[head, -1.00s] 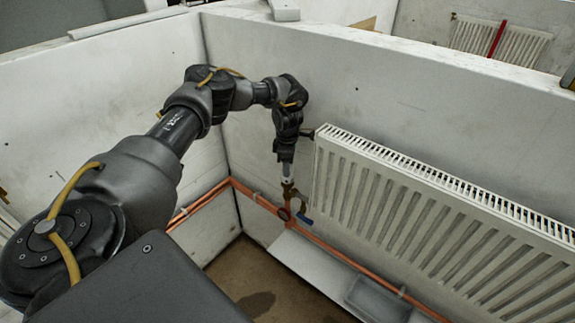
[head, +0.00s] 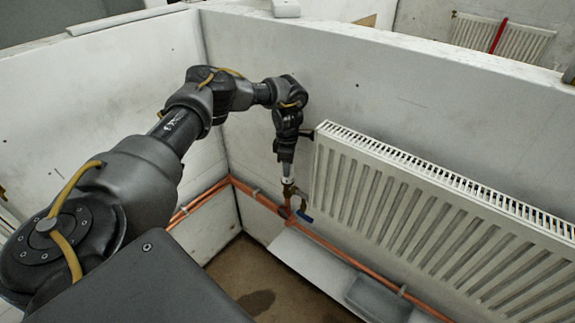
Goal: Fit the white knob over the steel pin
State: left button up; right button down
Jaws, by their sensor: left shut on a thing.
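My left gripper (head: 287,174) points straight down at the left end of the radiator. It is shut on the small white knob (head: 288,181), which shows only as a pale patch at the fingertips. The knob is directly over the brass valve (head: 291,190) on the copper pipe, and the two look in contact or almost so. The steel pin cannot be made out; the knob and fingers cover that spot. Whether the knob is around the pin I cannot tell. My right gripper is not in view.
The white radiator (head: 440,215) hangs on the wall close to the right of my gripper. A blue lever (head: 305,216) sticks out below the valve. Copper pipes (head: 330,251) run along the wall foot. A grey tray (head: 377,299) lies at lower right. The corner floor (head: 250,275) is clear.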

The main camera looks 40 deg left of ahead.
pick_arm(q)
jog(key=shift+f, duration=0.15)
jog(key=o, duration=1.7)
jog(key=shift+r+p, duration=3.4)
jog(key=shift+r, duration=1)
